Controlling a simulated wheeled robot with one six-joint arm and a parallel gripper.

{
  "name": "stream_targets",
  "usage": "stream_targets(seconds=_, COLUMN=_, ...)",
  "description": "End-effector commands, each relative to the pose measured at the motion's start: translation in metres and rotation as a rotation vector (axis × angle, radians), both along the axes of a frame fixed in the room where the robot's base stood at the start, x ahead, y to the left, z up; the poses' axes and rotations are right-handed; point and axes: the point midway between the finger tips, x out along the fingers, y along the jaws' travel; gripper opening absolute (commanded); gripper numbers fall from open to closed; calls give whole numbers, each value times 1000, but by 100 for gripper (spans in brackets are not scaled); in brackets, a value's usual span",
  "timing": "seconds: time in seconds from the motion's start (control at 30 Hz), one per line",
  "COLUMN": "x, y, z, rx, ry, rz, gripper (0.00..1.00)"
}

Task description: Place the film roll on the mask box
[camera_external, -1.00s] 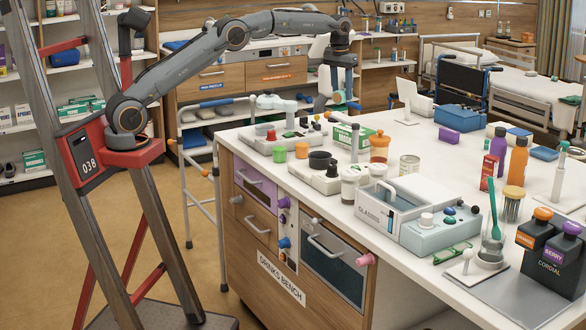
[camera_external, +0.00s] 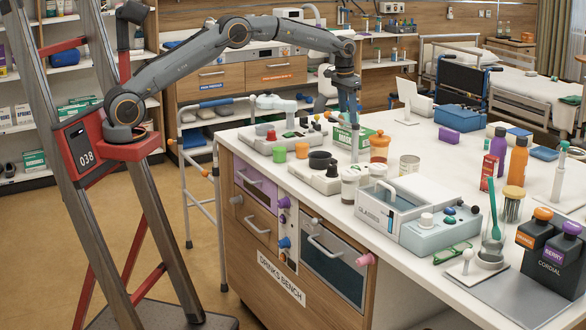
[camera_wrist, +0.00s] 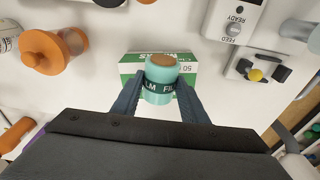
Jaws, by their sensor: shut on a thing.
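The film roll (camera_wrist: 160,86) is a teal cylinder with a brown end and a dark band of lettering. In the wrist view it stands between the two fingers of my gripper (camera_wrist: 158,98), which is shut on it. The mask box (camera_wrist: 131,68) is green and white and lies directly behind and beneath the roll in that view; the roll hides its middle. I cannot tell whether roll and box touch.
An orange jar (camera_wrist: 42,52) is left of the box in the wrist view. A glasses tray (camera_external: 390,210) stands nearer the bench's front.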

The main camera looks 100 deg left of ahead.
Motion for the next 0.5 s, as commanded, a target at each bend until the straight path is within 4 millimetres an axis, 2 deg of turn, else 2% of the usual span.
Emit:
stream_targets(seconds=0.1, x=-1, y=0, z=-12, rx=-1, ry=1, rz=0, gripper=14)
stream_targets(seconds=0.47, x=0, y=0, z=-17, rx=0, ry=0, rz=1, gripper=14)
stream_targets(seconds=0.5, x=0, y=0, z=-17, rx=0, ry=0, rz=1, gripper=43)
